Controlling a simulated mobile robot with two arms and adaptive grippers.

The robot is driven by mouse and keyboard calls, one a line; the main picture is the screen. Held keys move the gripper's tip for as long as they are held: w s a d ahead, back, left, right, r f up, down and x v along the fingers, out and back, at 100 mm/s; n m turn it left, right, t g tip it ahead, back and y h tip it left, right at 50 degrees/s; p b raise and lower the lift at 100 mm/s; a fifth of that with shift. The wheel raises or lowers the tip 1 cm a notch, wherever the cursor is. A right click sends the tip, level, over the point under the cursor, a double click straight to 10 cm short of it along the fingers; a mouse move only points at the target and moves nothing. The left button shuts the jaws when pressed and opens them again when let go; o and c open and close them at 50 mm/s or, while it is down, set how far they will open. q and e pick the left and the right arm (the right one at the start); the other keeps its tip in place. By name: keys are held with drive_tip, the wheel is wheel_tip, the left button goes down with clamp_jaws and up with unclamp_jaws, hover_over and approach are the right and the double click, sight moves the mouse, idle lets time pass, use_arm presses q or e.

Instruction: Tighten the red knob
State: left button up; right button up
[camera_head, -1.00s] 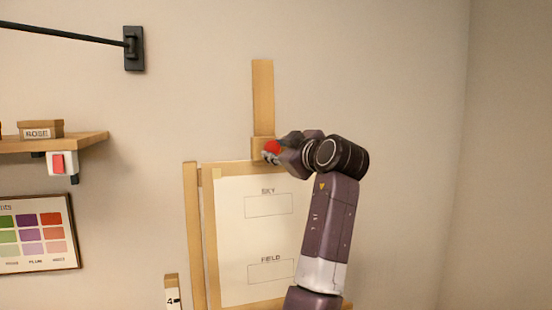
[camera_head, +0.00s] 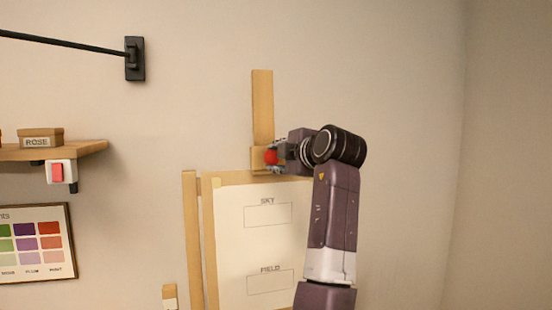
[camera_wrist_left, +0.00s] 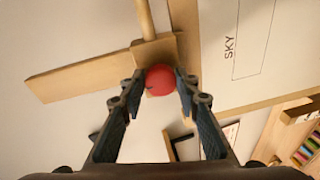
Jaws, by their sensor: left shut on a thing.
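The red knob (camera_head: 271,157) is a round red ball on the wooden clamp block (camera_head: 258,160) of the easel, at the foot of its upright mast (camera_head: 262,105). My left gripper (camera_head: 274,156) reaches it from the right and is shut on it. In the left wrist view the red knob (camera_wrist_left: 160,80) sits between the two fingertips of the left gripper (camera_wrist_left: 159,85), one on each side. The fingers hide part of the knob in the head view. My right gripper is not in view.
A white sheet (camera_head: 230,232) with SKY and FIELD boxes stands on the easel below the knob. A shelf (camera_head: 85,151) with a ROSE box (camera_head: 40,138), a red switch (camera_head: 57,172) and a colour chart (camera_head: 70,240) are at left. The wall right of the arm is bare.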

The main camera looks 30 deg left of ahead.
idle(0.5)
use_arm(q)
drive_tip(key=o, duration=1.2)
drive_tip(key=shift+c, duration=0.2)
drive_tip(key=v, duration=1.2)
drive_tip(key=shift+s+a, duration=0.1)
